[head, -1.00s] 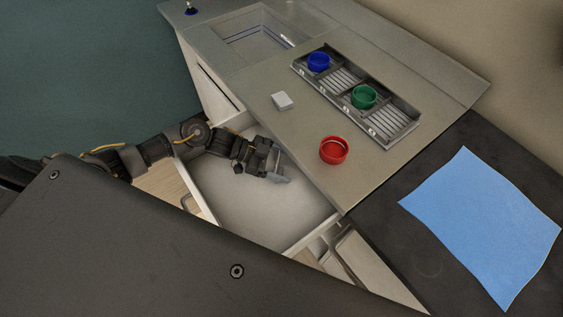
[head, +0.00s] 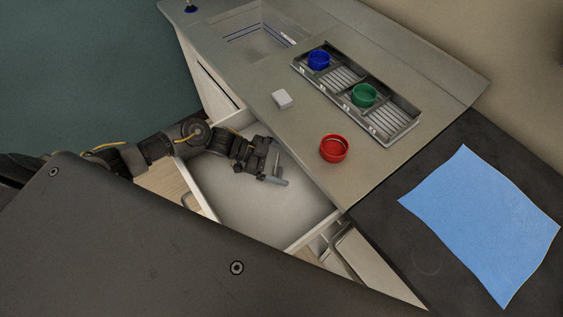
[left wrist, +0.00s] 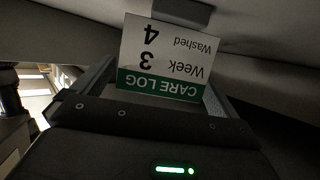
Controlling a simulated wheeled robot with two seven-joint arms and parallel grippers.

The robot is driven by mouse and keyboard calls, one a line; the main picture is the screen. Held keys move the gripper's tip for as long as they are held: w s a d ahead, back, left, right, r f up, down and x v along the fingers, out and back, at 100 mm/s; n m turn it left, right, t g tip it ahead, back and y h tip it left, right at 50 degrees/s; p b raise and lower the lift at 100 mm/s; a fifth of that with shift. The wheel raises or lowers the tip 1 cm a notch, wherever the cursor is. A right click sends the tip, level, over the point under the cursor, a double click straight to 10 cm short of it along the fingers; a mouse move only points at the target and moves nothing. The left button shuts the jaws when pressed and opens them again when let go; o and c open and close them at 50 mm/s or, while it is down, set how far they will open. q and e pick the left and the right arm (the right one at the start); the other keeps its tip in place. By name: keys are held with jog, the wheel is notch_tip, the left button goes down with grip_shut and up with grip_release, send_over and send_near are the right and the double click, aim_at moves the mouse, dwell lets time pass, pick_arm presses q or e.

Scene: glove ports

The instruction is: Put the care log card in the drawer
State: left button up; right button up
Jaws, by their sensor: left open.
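My left gripper (head: 274,172) is open and inside or just above the pulled-out drawer (head: 240,198), near the counter edge. In the left wrist view the care log card (left wrist: 165,58) is white with a green band and shows upside down. It reads Care Log, Week 3, Washed 4. It lies between and beyond the spread fingers of the gripper. I cannot tell whether it touches a finger or how it rests. In the head view I cannot make out the card. My right gripper is not in view.
The counter holds a small white block (head: 282,100), a red cup (head: 333,149), and a slotted grey rack (head: 392,124) with a blue cup (head: 319,60) and a green cup (head: 364,95). A blue cloth (head: 483,225) lies on the dark surface at right. The drawer floor around the gripper is bare.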

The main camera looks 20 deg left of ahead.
pick_arm(q)
jog(key=b+v, duration=0.2)
jog(key=v, duration=1)
jog(key=shift+r, duration=0.15)
